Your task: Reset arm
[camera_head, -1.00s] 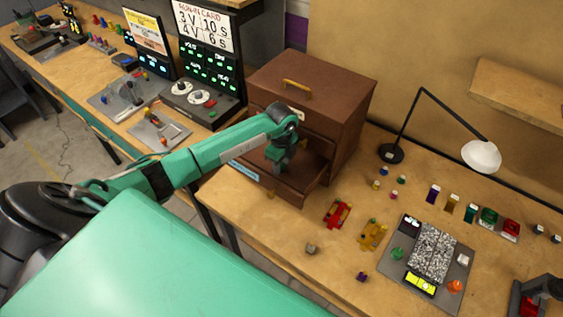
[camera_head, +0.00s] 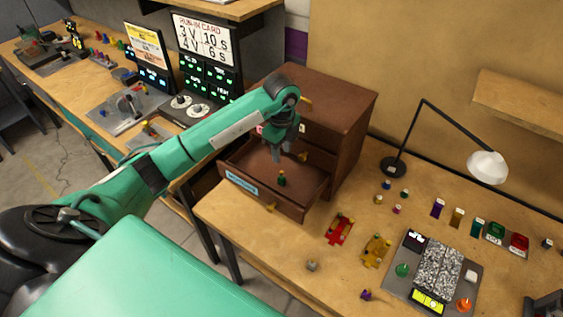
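My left arm reaches in from the left, and its gripper (camera_head: 284,152) hangs fingers down above the open drawer (camera_head: 240,165) of the brown cabinet (camera_head: 335,115). The fingers are small and dark, so I cannot tell whether they are open or shut. A small dark green piece (camera_head: 281,180) stands on the drawer floor, below the fingertips and apart from them. My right gripper is not in view.
Display panels (camera_head: 208,60) stand behind the arm. Bare wood lies in front of the drawer.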

